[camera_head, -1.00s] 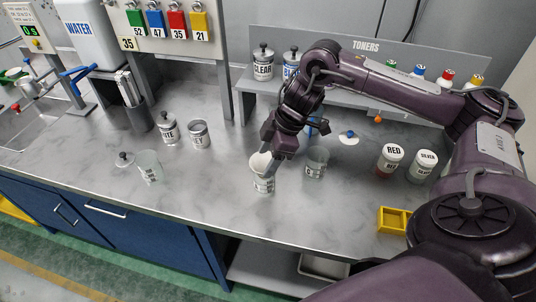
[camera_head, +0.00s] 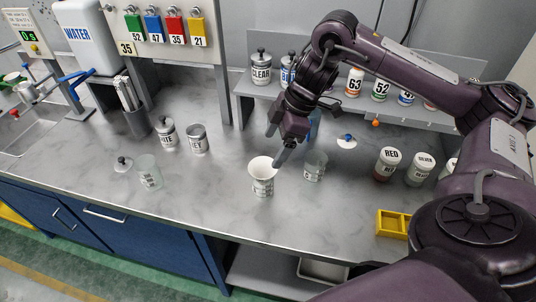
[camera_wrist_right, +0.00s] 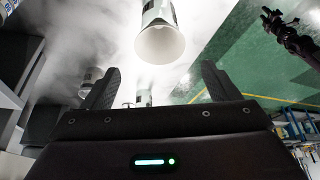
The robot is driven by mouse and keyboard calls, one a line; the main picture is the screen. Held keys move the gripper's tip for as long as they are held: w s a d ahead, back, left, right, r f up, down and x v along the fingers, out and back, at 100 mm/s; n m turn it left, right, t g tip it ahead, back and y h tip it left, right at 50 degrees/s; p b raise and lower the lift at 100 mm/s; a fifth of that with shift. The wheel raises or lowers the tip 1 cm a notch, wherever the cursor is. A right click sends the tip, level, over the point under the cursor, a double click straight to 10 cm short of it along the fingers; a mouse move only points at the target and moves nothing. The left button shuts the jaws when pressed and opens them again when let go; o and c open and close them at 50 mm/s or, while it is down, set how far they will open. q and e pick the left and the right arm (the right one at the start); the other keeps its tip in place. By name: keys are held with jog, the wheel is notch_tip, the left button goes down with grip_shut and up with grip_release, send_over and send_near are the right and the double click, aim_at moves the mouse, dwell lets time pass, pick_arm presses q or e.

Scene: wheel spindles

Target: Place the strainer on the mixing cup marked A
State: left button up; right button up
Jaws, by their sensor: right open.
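The strainer (camera_head: 262,165), a white cone-like cup, sits upright in the mouth of a clear labelled mixing cup (camera_head: 264,189) near the bench's front edge. The wrist view shows the strainer's open mouth (camera_wrist_right: 161,44) beyond my fingers. The cup's letter is too small to read. Other clear cups stand to the right (camera_head: 315,167) and left (camera_head: 150,172). My right gripper (camera_head: 279,151) is open, above and behind the strainer and apart from it. Its spread, empty fingers show in the wrist view (camera_wrist_right: 158,85). A dark shape at upper right there looks like my left gripper (camera_wrist_right: 290,35); its jaws are unclear.
Labelled jars (camera_head: 388,164) and a yellow tray (camera_head: 393,223) stand at right. A raised shelf (camera_head: 245,85) with toners runs along the back. Bare bench lies between the tins and the strainer.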

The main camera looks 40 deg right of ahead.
jog(key=p+v, duration=0.3)
jog(key=v, duration=0.3)
jog(key=shift+p, duration=0.4)
jog(key=shift+s, duration=0.1)
